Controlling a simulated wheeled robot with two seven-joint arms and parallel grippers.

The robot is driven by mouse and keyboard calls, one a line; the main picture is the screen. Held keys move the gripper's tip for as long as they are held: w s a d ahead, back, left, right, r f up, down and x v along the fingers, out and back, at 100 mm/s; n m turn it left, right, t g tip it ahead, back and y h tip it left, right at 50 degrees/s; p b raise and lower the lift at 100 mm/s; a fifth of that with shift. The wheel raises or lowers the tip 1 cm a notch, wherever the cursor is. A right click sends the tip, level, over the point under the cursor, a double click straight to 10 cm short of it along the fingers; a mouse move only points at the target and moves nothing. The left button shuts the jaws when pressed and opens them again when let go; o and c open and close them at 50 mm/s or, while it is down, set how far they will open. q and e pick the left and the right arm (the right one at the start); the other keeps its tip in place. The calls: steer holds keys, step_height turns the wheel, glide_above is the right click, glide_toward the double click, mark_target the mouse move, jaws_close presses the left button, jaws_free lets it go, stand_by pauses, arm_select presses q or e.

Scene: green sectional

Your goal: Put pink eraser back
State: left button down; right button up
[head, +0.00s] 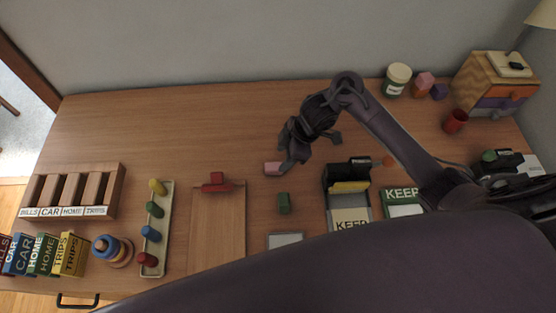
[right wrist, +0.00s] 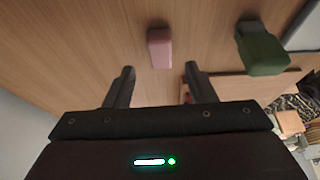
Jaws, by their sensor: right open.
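The pink eraser (head: 273,168) is a small block lying on the wooden desk near its middle. It also shows in the right wrist view (right wrist: 159,48), just beyond the fingertips and roughly centred between them. My right gripper (head: 308,150) is open and empty, beside the eraser on its right in the head view. In the right wrist view its two fingers (right wrist: 160,68) are spread apart, with the eraser ahead of them. A green block (head: 284,203) lies nearer the front of the desk; it shows right of the eraser in the right wrist view (right wrist: 260,50). My left gripper is not in view.
A black open box (head: 340,171) stands right of the green block. A wooden board with a red piece (head: 217,182) and a peg tray (head: 169,215) are left. A labelled rack (head: 110,206) stands far left. Cups and drawers (head: 462,84) are back right. My arm hides the front.

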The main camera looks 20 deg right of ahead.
steer(key=p+v, duration=0.2)
steer(key=v, duration=0.4)
steer(key=shift+r, duration=0.2)
steer(key=shift+s, duration=0.1)
